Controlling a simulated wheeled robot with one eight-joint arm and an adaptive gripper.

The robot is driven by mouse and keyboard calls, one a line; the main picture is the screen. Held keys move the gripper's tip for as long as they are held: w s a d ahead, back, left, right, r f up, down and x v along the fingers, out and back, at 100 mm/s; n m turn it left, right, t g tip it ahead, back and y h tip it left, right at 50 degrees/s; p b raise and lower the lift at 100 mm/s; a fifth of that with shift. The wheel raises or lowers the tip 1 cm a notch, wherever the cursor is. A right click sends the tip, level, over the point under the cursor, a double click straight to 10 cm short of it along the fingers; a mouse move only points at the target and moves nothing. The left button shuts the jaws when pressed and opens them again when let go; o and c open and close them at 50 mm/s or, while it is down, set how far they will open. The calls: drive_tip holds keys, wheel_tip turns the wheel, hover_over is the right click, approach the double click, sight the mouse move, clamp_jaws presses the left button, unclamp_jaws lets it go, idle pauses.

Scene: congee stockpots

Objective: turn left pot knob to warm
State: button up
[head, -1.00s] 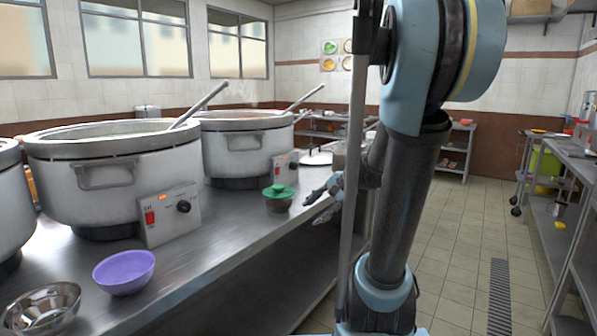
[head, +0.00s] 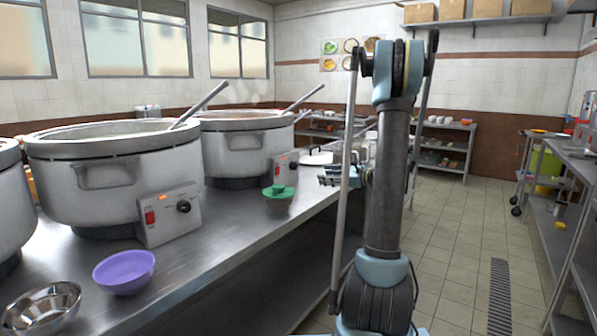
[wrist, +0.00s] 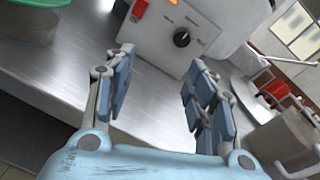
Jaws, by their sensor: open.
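A large pot (head: 115,180) stands at left on the steel counter, with a control box bearing a red switch and a black knob (head: 183,207). A farther pot (head: 245,148) has a similar box with a knob (head: 293,166). A third pot (head: 8,200) is cut off at the left edge, its knob out of view. My gripper (head: 327,177) is open and empty, right of the farther pot's box. In the wrist view, my open fingers (wrist: 162,68) point toward a box with a black knob (wrist: 182,38), apparently the farther pot's. The knob lies beyond the fingertips, apart from them.
A green-lidded container (head: 279,197) stands before the farther pot's box. A purple bowl (head: 124,272) and a metal bowl (head: 42,308) sit near the counter's front. A pot lid (head: 318,158) lies beyond my gripper. Ladles lean out of both full pots. The aisle floor is clear.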

sight(296, 167)
drive_tip(key=shift+m+t+y, duration=0.5)
drive_tip(key=shift+m+t, duration=0.1)
drive_tip(key=shift+m, duration=0.3)
drive_tip(key=w+x, duration=0.1)
drive_tip(key=x, duration=0.4)
drive_tip(key=w+d+x, duration=0.1)
drive_tip(key=x, duration=0.5)
drive_tip(key=w+d+x, duration=0.1)
drive_tip(key=x, duration=0.4)
drive_tip(key=shift+w+a+f, duration=0.2)
drive_tip(key=shift+a, duration=0.1)
drive_tip(key=shift+c, duration=0.2)
drive_tip(key=c, duration=1)
